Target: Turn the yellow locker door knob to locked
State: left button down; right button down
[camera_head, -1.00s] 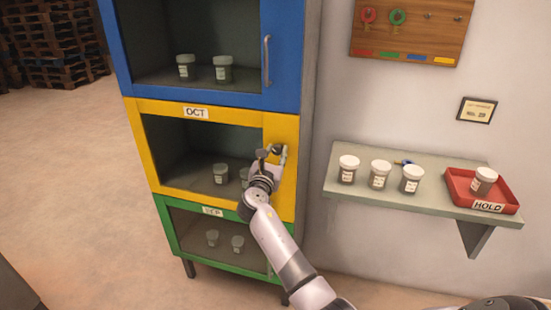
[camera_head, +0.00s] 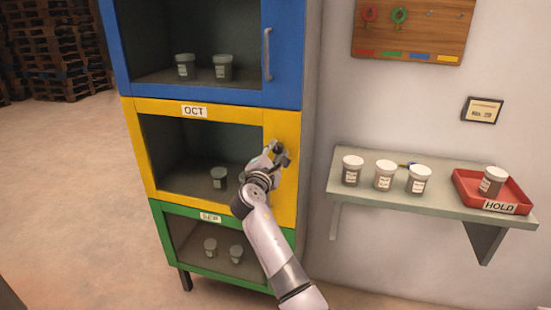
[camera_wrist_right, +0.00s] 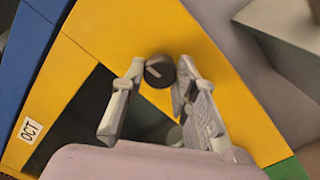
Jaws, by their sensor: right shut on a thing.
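The yellow locker door (camera_head: 287,185), labelled OCT, is closed in the middle of the cabinet. Its dark round knob (camera_wrist_right: 159,71) shows between the fingertips in the right wrist view, with a pale slanted line on its face. My right gripper (camera_head: 279,153) is at the knob on the door's right side, in front of the yellow frame. In the wrist view its two fingers (camera_wrist_right: 160,75) sit on either side of the knob, shut on it. In the head view the gripper hides most of the knob. My left gripper is not in view.
A blue door (camera_head: 284,60) is above and a green door (camera_head: 215,272) below. A shelf (camera_head: 400,199) on the right holds several jars and a red HOLD tray (camera_head: 465,188) with one jar. A wooden key board (camera_head: 412,35) hangs above. Open floor lies left.

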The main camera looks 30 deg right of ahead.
jog(key=shift+m, duration=0.6)
jog(key=c, duration=1.2)
grip_release()
jog(key=shift+c, duration=0.2)
jog(key=v, duration=1.2)
